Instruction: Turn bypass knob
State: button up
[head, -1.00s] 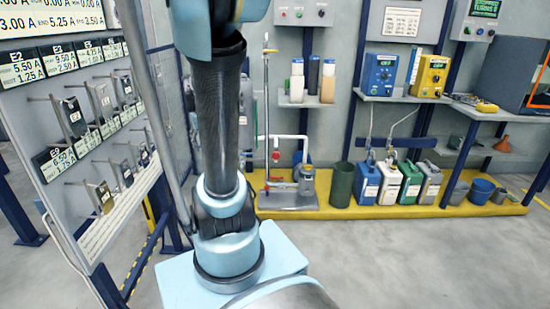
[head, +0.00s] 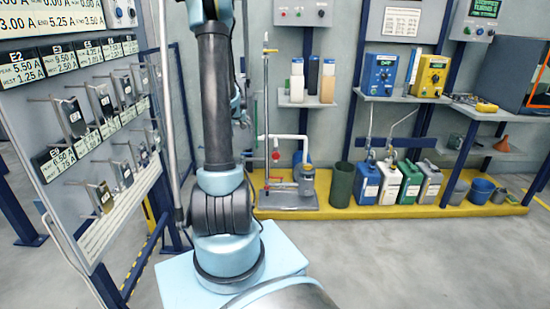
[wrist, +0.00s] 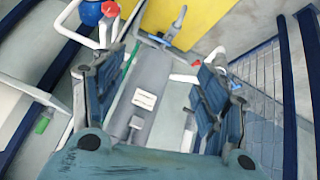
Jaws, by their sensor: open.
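A red round knob (head: 276,156) sits on the white pipework of the pump stand at the back wall in the head view. In the wrist view a red knob (wrist: 110,9) shows at the top left, beside a blue cylinder. I cannot tell which one is the bypass knob. My gripper (wrist: 160,65) is open and empty, its two dark blue fingers spread above the grey stand base. It is apart from both red parts. In the head view my arm hides most of the gripper.
The grey stand base (wrist: 150,75) carries a white label, with yellow floor edging beyond. A dark green bin (head: 340,185) and several jugs stand to its right. A rack panel (head: 95,220) with hanging parts is on the left. The floor at right is clear.

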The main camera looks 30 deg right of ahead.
jog(key=w+d+f+h, duration=0.1)
jog(key=w+d+f, duration=0.3)
jog(key=d+f, duration=0.45)
jog(key=m+h, duration=0.1)
jog(key=h, duration=0.1)
send_near(275, 154)
jog(key=shift+t, duration=0.4)
jog(key=x, duration=1.1)
jog(key=shift+s+d+f, duration=0.1)
jog(key=shift+d+f, duration=0.15)
jog(key=shift+f, duration=0.15)
jog(key=c, duration=1.1)
